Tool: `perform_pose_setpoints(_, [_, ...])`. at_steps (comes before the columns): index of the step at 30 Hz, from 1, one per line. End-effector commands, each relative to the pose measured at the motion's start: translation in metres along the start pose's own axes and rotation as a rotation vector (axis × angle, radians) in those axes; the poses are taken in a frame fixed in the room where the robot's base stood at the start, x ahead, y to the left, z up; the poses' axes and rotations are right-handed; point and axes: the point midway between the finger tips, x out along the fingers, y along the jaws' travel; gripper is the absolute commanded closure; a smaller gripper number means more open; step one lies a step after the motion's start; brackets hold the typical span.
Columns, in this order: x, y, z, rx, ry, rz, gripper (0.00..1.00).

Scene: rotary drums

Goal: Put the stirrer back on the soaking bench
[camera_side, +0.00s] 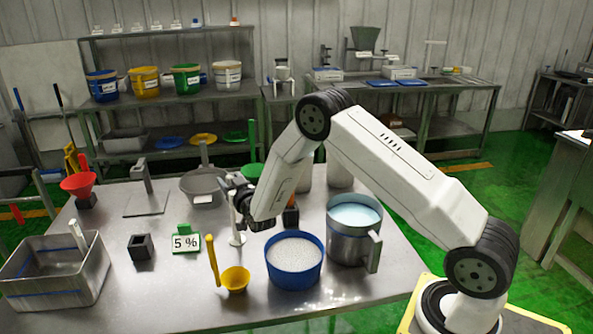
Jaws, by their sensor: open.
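A thin white upright rod with a small round foot (238,240) stands on the steel bench (190,300); it looks like the stirrer, though I cannot be sure. My gripper (238,201) is open at the rod's upper part. The dark fingers partly hide the rod, and I cannot tell whether they touch it. The foot seems to rest on the bench top, left of the blue tub (294,277) of white granules. A steel jug (354,250) with pale liquid stands right of the tub.
A yellow ladle (235,281), a green-framed "5 %" sign (187,241) and a black square holder (141,247) stand near the rod. A grey bin (55,290) is at left, a red funnel (79,185) behind it. A grey bowl (203,187) stands behind my gripper.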

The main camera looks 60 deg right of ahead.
Motion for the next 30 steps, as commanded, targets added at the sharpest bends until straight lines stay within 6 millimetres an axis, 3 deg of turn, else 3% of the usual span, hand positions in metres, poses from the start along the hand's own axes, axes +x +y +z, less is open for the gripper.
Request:
perform_pose_setpoints(18, [-0.079,-0.001,0.000,-0.001,-0.001,-0.002,0.39])
perform_pose_setpoints(30, [-0.096,0.000,0.000,0.000,0.001,0.000,0.39])
